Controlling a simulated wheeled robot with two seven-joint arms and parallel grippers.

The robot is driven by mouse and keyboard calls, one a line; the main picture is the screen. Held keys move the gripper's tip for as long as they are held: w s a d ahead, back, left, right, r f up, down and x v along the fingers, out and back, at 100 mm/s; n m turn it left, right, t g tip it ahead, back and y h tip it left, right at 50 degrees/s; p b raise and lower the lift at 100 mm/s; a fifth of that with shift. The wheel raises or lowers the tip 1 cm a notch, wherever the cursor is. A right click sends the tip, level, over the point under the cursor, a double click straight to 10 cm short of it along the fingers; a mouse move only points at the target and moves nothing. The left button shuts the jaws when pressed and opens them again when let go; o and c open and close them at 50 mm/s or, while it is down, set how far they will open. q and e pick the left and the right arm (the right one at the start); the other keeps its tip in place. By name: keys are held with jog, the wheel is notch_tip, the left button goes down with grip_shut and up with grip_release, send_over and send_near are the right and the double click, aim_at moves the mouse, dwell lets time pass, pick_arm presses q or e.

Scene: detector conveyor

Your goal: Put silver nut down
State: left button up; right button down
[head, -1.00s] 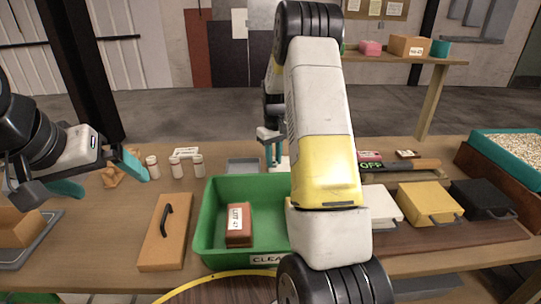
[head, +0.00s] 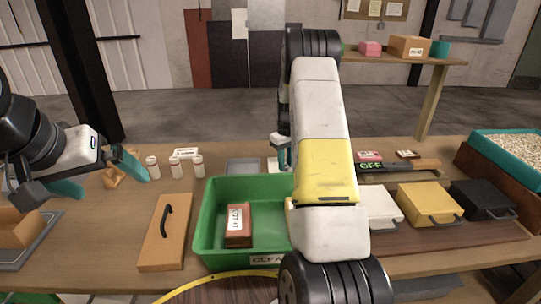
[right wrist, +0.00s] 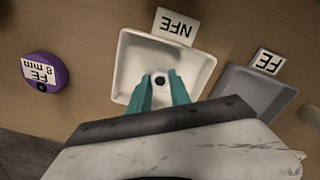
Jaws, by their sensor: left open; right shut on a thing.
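My right gripper (right wrist: 160,88) is shut on the silver nut (right wrist: 160,79), a small ring with a dark hole held between the teal fingertips. In the right wrist view the nut appears over the white tray (right wrist: 133,55), whose card reads NFE (right wrist: 175,26). I cannot tell its height above the tray. In the head view my right gripper (head: 281,152) is partly hidden by my arm, and the nut cannot be made out. A grey tray (right wrist: 243,92) with an FE card (right wrist: 267,62) lies beside the white one. My left gripper (head: 100,178) is open and empty at the left.
A purple disc marked FE 8 mm (right wrist: 36,77) lies on the other side of the white tray. A green bin (head: 270,188) with a reddish block (head: 238,228) stands in front. Several white bottles (head: 176,168) stand left of the trays. A detector (head: 398,165) reads OFF.

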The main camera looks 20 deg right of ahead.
jog(key=c, duration=1.2)
grip_release()
jog(key=shift+r, duration=0.1)
jog(key=s+a+r+t, duration=0.1)
jog(key=s+a+r, duration=0.15)
jog(key=r, duration=0.75)
jog(key=s+a+r+t, duration=0.1)
jog(key=s+a+r, duration=0.15)
jog(key=r, duration=0.85)
jog(key=s+a+r+m+t+y, duration=0.1)
jog(key=s+a+r, duration=0.35)
jog(key=s, duration=0.45)
jog(key=s+a+r+m+t+y, duration=0.15)
jog(key=s+a+r, duration=0.3)
jog(key=s, duration=0.45)
jog(key=s+a+f+t, duration=0.1)
jog(key=s+a, duration=0.1)
jog(key=s, duration=0.3)
jog(key=s+a+f, duration=0.2)
jog(key=s, duration=0.3)
jog(key=shift+s+t, duration=0.3)
jog(key=shift+t, duration=0.05)
jog(key=shift+r, duration=0.1)
